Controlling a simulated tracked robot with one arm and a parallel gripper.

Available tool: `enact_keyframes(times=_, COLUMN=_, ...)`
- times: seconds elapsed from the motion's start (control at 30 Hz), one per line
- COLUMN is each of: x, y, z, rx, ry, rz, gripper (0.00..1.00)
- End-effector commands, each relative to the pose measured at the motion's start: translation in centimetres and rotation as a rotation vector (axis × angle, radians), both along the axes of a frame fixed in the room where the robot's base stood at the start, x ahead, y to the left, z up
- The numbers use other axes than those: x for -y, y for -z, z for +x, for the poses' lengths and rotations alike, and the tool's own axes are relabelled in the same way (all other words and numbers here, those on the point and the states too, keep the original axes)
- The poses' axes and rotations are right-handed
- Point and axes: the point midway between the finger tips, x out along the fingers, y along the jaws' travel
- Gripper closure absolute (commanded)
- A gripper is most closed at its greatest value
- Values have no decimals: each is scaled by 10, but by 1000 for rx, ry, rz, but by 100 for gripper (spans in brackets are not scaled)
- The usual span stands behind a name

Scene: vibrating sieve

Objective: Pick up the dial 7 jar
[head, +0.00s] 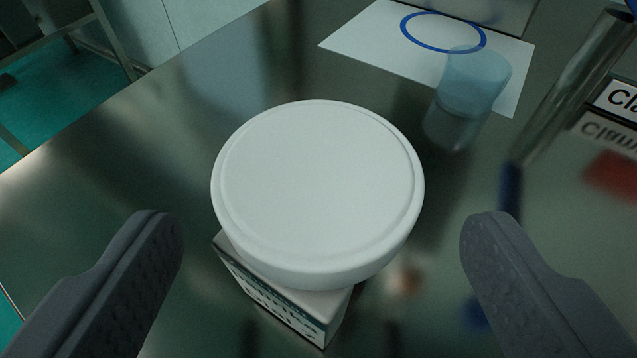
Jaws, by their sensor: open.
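A jar with a wide white round lid (318,190) stands in the middle of the head view on a shiny metal table. A white box-like body with dark printing (285,296) shows below the lid; the print is too small and steep to read. My gripper (322,235) is open, with one grey finger on each side of the jar. Both fingers are apart from it, with clear gaps left and right. The lid hides most of what lies under it.
A translucent blue cup (472,82) stands behind and right, near a white sheet with a blue ring (345,40). A metal post (570,90) and a black-and-white label (618,98) are at the right. The metal table (130,170) is clear at the left, up to its edge.

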Motion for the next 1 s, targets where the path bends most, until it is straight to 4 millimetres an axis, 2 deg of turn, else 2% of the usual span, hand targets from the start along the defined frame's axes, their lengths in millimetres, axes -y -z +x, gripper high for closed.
enact_keyframes(times=0.27, x=1, y=5, z=14, rx=4, ry=0, rz=0, gripper=23)
enact_keyframes(times=0.6, x=2, y=21, z=49, rx=0, ry=1, rz=1, gripper=23)
enact_keyframes(times=0.87, x=3, y=21, z=53, rx=1, ry=2, rz=0, gripper=23)
enact_keyframes(times=0.9, x=3, y=20, z=53, rx=1, ry=2, rz=0, gripper=28)
enact_keyframes(times=1.0, x=3, y=21, z=53, rx=1, ry=2, rz=-1, gripper=56)
